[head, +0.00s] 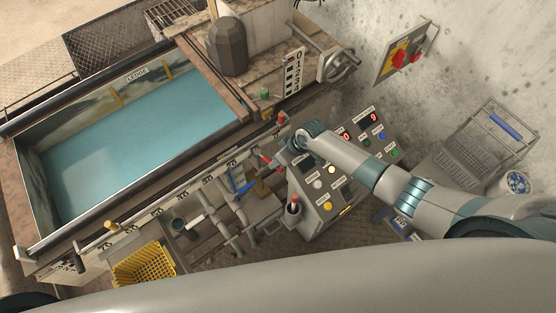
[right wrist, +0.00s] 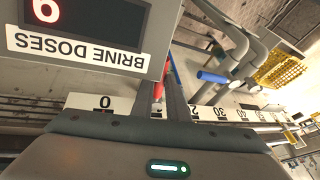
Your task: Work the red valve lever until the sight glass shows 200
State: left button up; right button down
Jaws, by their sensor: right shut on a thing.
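The red valve lever (right wrist: 158,91) shows as a short red piece at my right gripper's fingers in the right wrist view. A red end (head: 267,158) also shows beside the gripper in the head view. My right gripper (head: 279,152) is shut on the red lever, among the pipes in front of the tank; the wrist partly hides its fingers. A white board numbered 0 to 4 (head: 292,73) stands at the tank's far right corner. I cannot make out a sight glass reading of 200. My left gripper is not in view.
The tank (head: 130,135) holds blue-green liquid. A blue lever (head: 241,187) sits left of my right gripper and also shows in the wrist view (right wrist: 212,76). A button console (head: 325,190) is close below my right wrist. A yellow basket (head: 143,264) stands lower left.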

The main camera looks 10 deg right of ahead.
jog(key=c, duration=1.7)
grip_release()
jog(key=shift+c, duration=0.2)
jog(key=shift+d+r, duration=0.1)
jog(key=shift+r, duration=0.1)
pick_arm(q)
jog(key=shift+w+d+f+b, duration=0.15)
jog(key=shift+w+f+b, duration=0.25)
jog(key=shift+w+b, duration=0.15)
pick_arm(e)
jog(key=v, duration=1.7)
